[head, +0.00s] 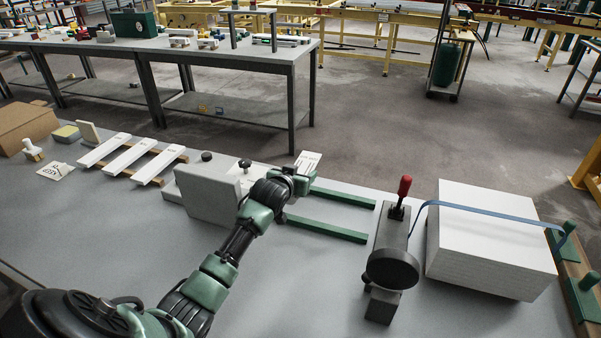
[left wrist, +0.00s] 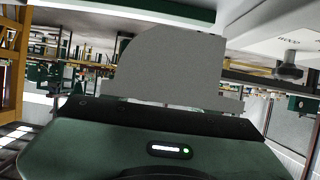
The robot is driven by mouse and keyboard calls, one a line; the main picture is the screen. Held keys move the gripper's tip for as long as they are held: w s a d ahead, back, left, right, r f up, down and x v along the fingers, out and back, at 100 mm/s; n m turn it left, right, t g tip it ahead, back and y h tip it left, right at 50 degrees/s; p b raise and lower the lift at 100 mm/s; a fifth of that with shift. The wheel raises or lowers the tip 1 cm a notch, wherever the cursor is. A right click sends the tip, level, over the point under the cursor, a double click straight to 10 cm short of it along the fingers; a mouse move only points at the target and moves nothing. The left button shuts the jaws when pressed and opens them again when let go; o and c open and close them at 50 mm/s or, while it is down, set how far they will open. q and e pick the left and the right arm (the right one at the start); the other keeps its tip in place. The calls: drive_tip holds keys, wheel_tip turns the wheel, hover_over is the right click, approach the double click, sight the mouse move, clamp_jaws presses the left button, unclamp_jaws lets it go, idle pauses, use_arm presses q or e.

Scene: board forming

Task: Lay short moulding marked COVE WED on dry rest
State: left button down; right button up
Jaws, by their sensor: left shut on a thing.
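Three white strips (head: 131,155) lie across wooden slats at the left. Which support is the dry rest cannot be read. My right gripper is out of view.
A grey block fixture (head: 205,195) with black knobs stands left of the gripper. A clamp with a red handle (head: 403,190) and a strapped white stack (head: 490,240) stand at the right. A marked card (head: 56,171) lies at the left. The front middle of the table is bare.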

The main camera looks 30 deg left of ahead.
use_arm(q)
drive_tip(key=shift+f+b, duration=0.6)
drive_tip(key=shift+f, duration=0.05)
wheel_tip(320, 180, down, 3)
drive_tip(key=shift+f+b, duration=0.2)
drive_tip(key=shift+b, duration=0.8)
drive_tip(key=shift+f+b, duration=0.65)
drive_tip(key=shift+f, duration=0.9)
drive_tip(key=shift+f, duration=0.25)
drive_tip(key=shift+c, duration=1.9)
unclamp_jaws()
drive_tip(key=o, duration=0.3)
drive_tip(key=shift+f, duration=0.15)
drive_tip(key=shift+o, duration=0.2)
drive_tip(key=shift+s, duration=0.1)
drive_tip(key=shift+b+v, duration=0.3)
drive_tip(key=shift+v, duration=3.65)
